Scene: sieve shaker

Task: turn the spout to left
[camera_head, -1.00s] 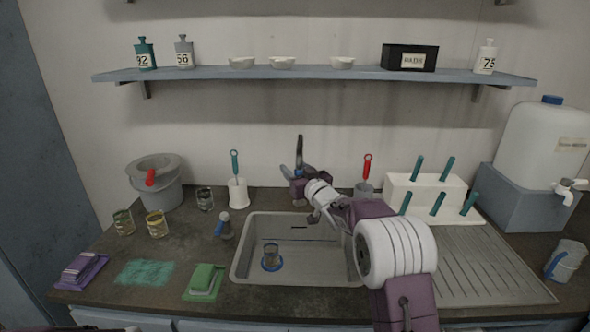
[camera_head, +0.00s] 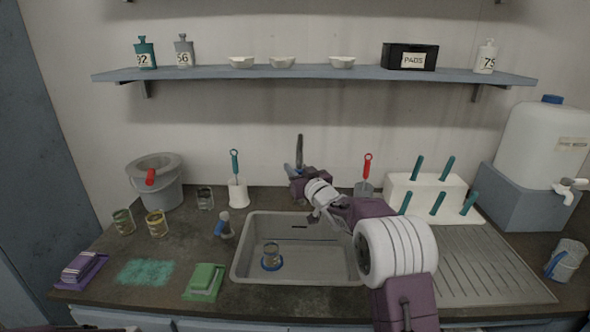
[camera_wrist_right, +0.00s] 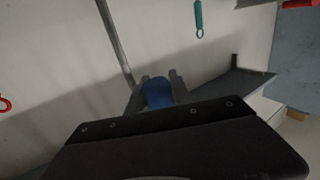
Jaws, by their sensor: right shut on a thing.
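The tap's dark grey spout (camera_head: 299,150) stands behind the middle of the sink and points up in the head view, seen nearly end-on. In the right wrist view the spout (camera_wrist_right: 114,40) is a long thin grey bar running to the top left. My right gripper (camera_head: 298,175) is at the base of the spout. In the right wrist view its two fingers are shut on a blue part of the tap (camera_wrist_right: 157,92). The tap's base is mostly hidden behind my gripper and wrist. My left gripper is not in view.
The sink (camera_head: 310,270) holds a glass jar on a blue ring (camera_head: 272,256). A white holder with a teal-handled brush (camera_head: 238,192) stands left of the tap. A red-handled tool (camera_head: 367,168) and white rack (camera_head: 425,190) stand right. The shelf (camera_head: 310,74) is above.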

